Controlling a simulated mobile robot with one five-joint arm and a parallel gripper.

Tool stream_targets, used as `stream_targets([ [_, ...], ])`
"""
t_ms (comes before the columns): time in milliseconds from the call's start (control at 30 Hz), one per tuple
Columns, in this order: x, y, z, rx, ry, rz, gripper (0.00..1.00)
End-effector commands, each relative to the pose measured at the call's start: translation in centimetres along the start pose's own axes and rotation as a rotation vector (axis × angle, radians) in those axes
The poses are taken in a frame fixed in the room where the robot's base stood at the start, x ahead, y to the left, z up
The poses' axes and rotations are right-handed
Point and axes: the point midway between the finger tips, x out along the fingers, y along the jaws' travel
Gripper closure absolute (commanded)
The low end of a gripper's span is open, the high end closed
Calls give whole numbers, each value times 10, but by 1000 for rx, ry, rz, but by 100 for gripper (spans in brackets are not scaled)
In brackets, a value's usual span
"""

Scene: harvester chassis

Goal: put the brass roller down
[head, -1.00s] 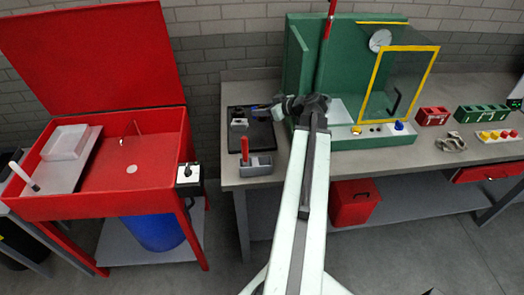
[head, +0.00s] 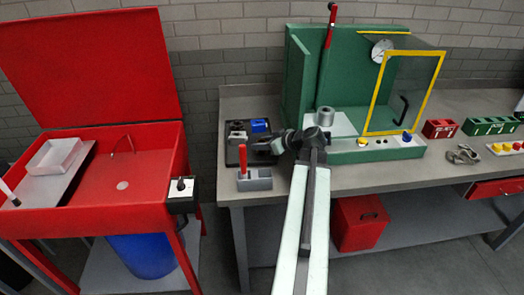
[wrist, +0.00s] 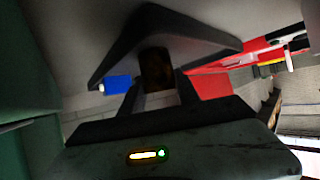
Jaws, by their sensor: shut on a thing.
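My gripper (head: 264,146) is at the right side of the black tray (head: 232,161) on the bench in the head view. In the wrist view its two dark fingers (wrist: 160,62) are shut on a dark brown cylinder, the brass roller (wrist: 157,70), which looks shadowed. The roller cannot be made out in the head view. Whether it touches the tray cannot be told.
The tray holds a blue block (head: 260,125) and small grey and dark parts (head: 238,136). A grey holder with a red handle (head: 254,180) stands in front. A grey cylinder (head: 325,116) sits in the green booth (head: 350,75) to the right. The red wash basin (head: 120,180) is left.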

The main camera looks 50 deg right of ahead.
Motion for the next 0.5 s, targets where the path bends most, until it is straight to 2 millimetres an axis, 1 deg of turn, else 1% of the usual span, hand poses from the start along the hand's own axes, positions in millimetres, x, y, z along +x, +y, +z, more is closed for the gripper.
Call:
stream_targets([
  [200, 0, 0, 0, 0, 1, 0, 100],
  [333, 3, 0, 4, 0, 1, -1, 100],
  [367, 2, 0, 2, 0, 0, -1, 53],
  [400, 2, 0, 2, 0, 0, -1, 42],
  [433, 2, 0, 2, 0, 0, -1, 40],
  [500, 2, 0, 2, 0, 0, -1, 40],
])
